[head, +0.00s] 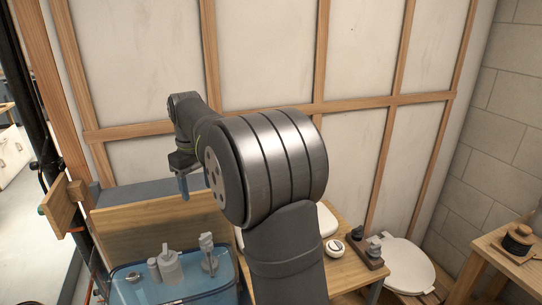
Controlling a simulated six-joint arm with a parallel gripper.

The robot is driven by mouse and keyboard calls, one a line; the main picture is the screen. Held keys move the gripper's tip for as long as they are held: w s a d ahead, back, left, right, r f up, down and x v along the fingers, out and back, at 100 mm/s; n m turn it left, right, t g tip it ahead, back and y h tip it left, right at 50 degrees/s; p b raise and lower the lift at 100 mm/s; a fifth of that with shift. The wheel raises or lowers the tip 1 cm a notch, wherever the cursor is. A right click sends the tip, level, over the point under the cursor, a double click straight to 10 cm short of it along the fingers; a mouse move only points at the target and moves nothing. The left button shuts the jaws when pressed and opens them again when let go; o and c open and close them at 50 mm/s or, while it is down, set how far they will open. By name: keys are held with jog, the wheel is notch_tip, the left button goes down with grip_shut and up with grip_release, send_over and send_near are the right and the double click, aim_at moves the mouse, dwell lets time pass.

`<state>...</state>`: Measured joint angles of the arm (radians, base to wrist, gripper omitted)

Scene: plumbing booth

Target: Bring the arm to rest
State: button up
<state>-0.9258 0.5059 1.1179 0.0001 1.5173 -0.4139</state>
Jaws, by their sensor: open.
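My arm rises from the bottom middle of the head view, with its large grey joint filling the centre. The forearm points away to the left, and its end hangs down in front of the framed wall. My gripper (183,184) shows small at that end, pointing down, above the wooden board behind the blue tank. It is open, and I see nothing held in it. My arm hides part of the bench and the wall behind.
A blue translucent tank (150,293) with grey fittings (168,266) stands at the lower left. A wooden bench (345,270) carries small dark parts (374,249). A white toilet seat (409,264) lies at the right. A wooden-framed wall (265,40) stands behind.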

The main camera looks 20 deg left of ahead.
aim_at(205, 236)
jog(key=shift+f, duration=0.1)
notch_tip(205, 236, down, 17)
jog(key=shift+f, duration=0.15)
dwell(0.5)
jog(key=shift+f, duration=0.1)
jog(key=m, duration=0.3)
jog(key=shift+m, duration=0.4)
notch_tip(205, 236, up, 18)
jog(key=w+d+r+m+t+y, duration=0.1)
jog(key=w+d+r+m+t, duration=0.1)
jog(key=w+d, duration=0.7)
jog(key=shift+w+d+r, duration=0.15)
jog(key=shift+w+r, duration=0.4)
jog(key=shift+w, duration=0.15)
dwell(1.3)
jog(key=shift+m, duration=0.3)
dwell(1.0)
